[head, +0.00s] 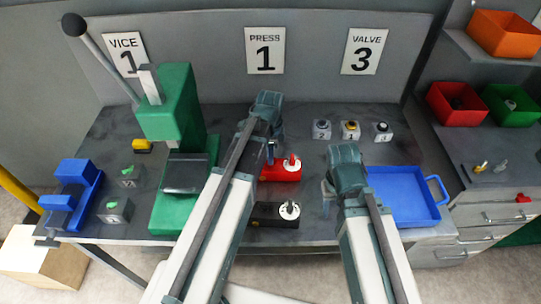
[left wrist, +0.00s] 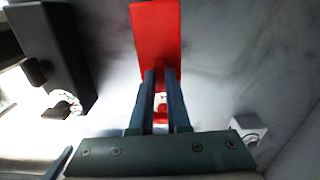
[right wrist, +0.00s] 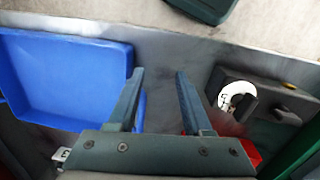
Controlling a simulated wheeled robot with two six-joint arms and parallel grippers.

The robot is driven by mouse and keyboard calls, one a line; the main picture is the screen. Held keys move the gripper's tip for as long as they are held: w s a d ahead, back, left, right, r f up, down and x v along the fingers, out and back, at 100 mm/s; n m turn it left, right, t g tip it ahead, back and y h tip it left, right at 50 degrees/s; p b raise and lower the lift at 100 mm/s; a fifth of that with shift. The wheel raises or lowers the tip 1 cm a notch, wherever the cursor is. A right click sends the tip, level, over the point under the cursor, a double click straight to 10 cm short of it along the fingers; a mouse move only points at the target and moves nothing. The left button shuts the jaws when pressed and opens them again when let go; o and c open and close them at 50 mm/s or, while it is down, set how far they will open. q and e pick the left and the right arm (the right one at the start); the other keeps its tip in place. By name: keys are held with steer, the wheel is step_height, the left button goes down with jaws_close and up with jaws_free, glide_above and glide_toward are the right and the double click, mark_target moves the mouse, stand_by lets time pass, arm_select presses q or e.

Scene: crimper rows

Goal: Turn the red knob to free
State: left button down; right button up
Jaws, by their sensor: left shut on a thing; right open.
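The red unit (head: 280,173) lies on the bench, with a white dial and upright red knob (head: 292,162) at its right end. My left gripper (head: 271,157) reaches down to the unit just left of the dial. In the left wrist view my left fingers (left wrist: 160,72) are close together over the red body (left wrist: 157,35). They are shut on a raised red part there, mostly hidden. Red and a little white show between the fingers. My right gripper (right wrist: 160,72) is open and empty, above the bench between the red unit and the blue tray. The dial's marks are unreadable.
A black unit (head: 265,216) with a similar dial lies in front of the red one. A blue tray (head: 401,196) is at the right. A green press (head: 172,125) and blue vice (head: 73,188) stand left. Small numbered boxes (head: 350,130) stand behind the tray.

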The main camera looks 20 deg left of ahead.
arm_select(q)
steer(key=shift+n, duration=0.3)
steer(key=n, duration=0.8)
steer(key=shift+n, duration=0.3)
steer(key=n, duration=0.8)
steer(key=shift+n, duration=0.5)
steer(key=c, duration=0.9)
jaws_free()
